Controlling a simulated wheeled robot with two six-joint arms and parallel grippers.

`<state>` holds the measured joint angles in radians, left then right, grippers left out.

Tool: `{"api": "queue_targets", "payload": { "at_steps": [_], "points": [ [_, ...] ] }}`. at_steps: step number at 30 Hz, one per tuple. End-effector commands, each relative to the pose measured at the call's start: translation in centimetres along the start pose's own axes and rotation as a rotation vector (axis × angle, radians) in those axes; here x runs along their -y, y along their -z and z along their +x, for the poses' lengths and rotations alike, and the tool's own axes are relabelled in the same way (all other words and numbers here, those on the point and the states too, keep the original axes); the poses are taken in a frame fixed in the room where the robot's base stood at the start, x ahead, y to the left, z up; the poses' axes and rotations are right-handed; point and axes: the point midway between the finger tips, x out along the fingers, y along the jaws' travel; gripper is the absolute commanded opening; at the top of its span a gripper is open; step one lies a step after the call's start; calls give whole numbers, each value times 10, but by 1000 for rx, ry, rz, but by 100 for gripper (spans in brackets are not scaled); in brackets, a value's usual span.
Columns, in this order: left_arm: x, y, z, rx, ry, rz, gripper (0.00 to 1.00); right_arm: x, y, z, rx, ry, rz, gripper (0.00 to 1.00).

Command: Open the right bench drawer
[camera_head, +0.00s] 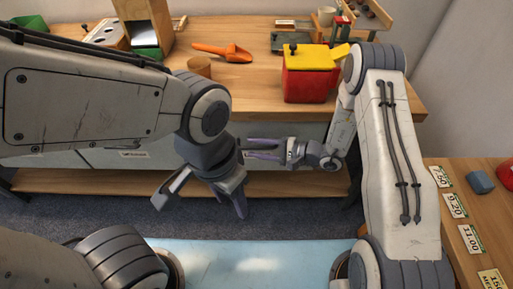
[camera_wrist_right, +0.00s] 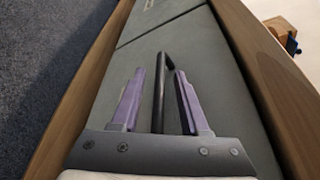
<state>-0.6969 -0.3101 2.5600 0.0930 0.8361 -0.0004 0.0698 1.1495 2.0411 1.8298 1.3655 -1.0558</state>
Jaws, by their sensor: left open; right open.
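The bench (camera_head: 405,100) has grey drawer fronts below its wooden top. The right drawer front (camera_head: 310,131) is partly hidden behind my right arm and looks flush with the bench. In the right wrist view, the grey drawer front (camera_wrist_right: 215,65) carries a dark bar handle (camera_wrist_right: 159,85). My right gripper (camera_wrist_right: 160,72) is open, with its two purple fingers on either side of the handle and a gap to each. It also shows in the head view (camera_head: 247,149), pointing left along the drawer front. My left gripper (camera_head: 200,208) is open and empty, in front of the bench, pointing down.
On the bench top stand a red box with a yellow lid (camera_head: 307,80), an orange scoop (camera_head: 225,51) and a wooden cylinder (camera_head: 200,67). A side table (camera_head: 455,215) with price cards is at the right. A lower shelf (camera_head: 110,183) runs under the drawers.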

Motion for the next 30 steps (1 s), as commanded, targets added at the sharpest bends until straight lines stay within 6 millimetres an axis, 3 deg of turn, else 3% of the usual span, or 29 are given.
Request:
{"api": "queue_targets", "payload": {
  "at_steps": [7, 8, 11, 12, 30],
  "points": [
    [0, 0, 0, 0, 0, 0, 50, 0, 0, 1, 0, 0, 1, 45],
    [0, 0, 0, 0, 0, 0, 50, 0, 0, 1, 0, 0, 1, 41],
    [0, 0, 0, 0, 0, 0, 50, 0, 0, 1, 0, 0, 0, 3],
    [0, 0, 0, 0, 0, 0, 50, 0, 0, 1, 0, 0, 0, 0],
    [0, 0, 0, 0, 0, 0, 50, 0, 0, 1, 1, -1, 0, 0]
  ]
}}
